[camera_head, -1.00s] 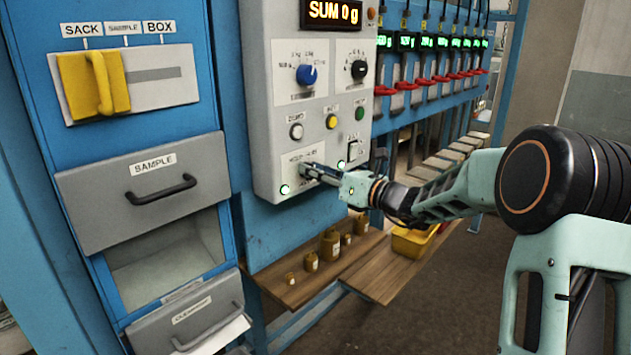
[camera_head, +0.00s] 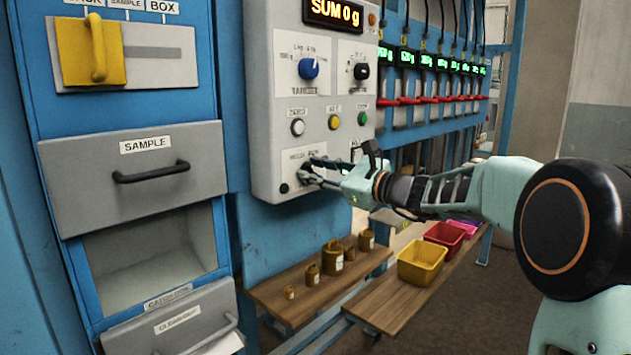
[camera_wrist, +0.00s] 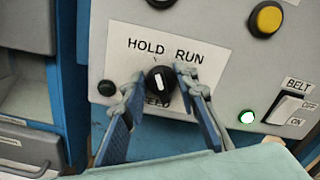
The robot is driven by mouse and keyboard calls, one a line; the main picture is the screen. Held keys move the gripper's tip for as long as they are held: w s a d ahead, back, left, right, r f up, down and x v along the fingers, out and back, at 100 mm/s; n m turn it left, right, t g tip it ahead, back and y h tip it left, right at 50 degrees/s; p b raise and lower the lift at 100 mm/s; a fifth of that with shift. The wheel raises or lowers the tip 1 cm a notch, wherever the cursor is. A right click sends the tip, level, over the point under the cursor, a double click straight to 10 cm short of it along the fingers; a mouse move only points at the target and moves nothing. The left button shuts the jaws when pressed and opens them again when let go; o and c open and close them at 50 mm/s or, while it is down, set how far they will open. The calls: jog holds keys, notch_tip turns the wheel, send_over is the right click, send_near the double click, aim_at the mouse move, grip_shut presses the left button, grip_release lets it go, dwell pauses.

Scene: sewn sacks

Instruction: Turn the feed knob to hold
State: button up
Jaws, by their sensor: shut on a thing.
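The feed knob (camera_wrist: 161,80) is black and round with a white pointer mark, on a white plate (camera_wrist: 122,62) lettered HOLD at left and RUN at right. The mark stands near upright, leaning slightly to the HOLD side. My gripper (camera_wrist: 158,75) is shut on the knob, one finger on each side, and covers part of the lower lettering. In the head view my gripper (camera_head: 313,172) is at the lower part of the grey panel (camera_head: 262,110), and the knob is mostly hidden there. The small lamp (camera_wrist: 107,88) left of the plate is dark.
A BELT switch (camera_wrist: 291,109) and a lit green lamp (camera_wrist: 247,116) are right of the knob. A yellow button (camera_wrist: 267,18) is above. Below the panel, a wooden shelf (camera_head: 275,290) holds brown weights, and a yellow bin (camera_head: 421,262) stands to the right.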

dwell(0.5)
jog(key=o, duration=1.2)
jog(key=shift+c, duration=0.2)
jog(key=shift+d, duration=0.1)
jog(key=v, duration=1.2)
jog(key=shift+s+n, duration=0.1)
jog(key=shift+n, duration=0.2)
